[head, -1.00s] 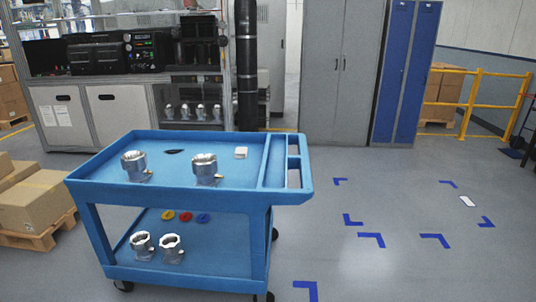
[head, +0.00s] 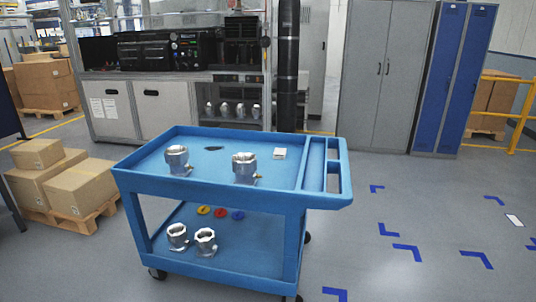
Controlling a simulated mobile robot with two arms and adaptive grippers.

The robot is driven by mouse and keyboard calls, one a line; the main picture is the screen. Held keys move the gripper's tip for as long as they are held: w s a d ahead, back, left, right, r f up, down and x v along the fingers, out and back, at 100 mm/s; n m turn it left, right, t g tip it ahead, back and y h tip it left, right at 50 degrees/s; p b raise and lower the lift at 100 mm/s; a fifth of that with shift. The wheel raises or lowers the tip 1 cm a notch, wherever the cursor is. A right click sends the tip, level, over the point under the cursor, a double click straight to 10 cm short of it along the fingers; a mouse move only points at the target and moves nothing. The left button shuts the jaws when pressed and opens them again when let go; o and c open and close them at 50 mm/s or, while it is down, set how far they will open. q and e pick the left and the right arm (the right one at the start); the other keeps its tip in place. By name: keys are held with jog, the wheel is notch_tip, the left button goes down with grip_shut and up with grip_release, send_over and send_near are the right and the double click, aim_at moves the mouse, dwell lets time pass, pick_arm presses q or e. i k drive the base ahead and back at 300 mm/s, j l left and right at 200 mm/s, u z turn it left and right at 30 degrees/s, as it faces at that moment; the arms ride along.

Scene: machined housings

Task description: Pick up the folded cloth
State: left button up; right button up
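A small white folded cloth (head: 280,153) lies flat on the top tray of the blue cart (head: 235,193), toward its back right. It sits just behind and to the right of a metal housing (head: 244,168). Neither of my grippers shows in the head view.
A second metal housing (head: 177,160) and a small dark item (head: 214,148) share the top tray. The lower shelf holds two housings and yellow, red and blue rings (head: 220,213). Boxes on a pallet (head: 82,186) stand left of the cart. Floor with blue marks (head: 408,252) is open at right.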

aim_at(279, 153)
jog(key=z, duration=0.25)
jog(key=i+l+z, duration=0.2)
jog(key=i+z, duration=0.3)
jog(key=i+l+z, duration=0.1)
jog(key=i+z, duration=0.35)
jog(key=i+l, duration=0.1)
jog(key=i, duration=0.5)
jog(key=i+l+u, duration=0.1)
jog(key=i, duration=0.5)
jog(key=i+l, duration=0.15)
jog(key=i, duration=0.4)
jog(key=i+l, duration=0.15)
jog(key=i, duration=0.45)
jog(key=i+j+u, duration=0.15)
jog(key=i+u, duration=0.25)
jog(key=i, duration=1.4)
jog(key=i+u, duration=0.2)
jog(key=u, duration=0.2)
jog(key=i+l+u, duration=0.1)
jog(key=u, duration=0.35)
jog(key=i+l+u, duration=0.2)
jog(key=u, duration=0.2)
jog(key=i+l+u, duration=0.15)
jog(key=u, duration=0.25)
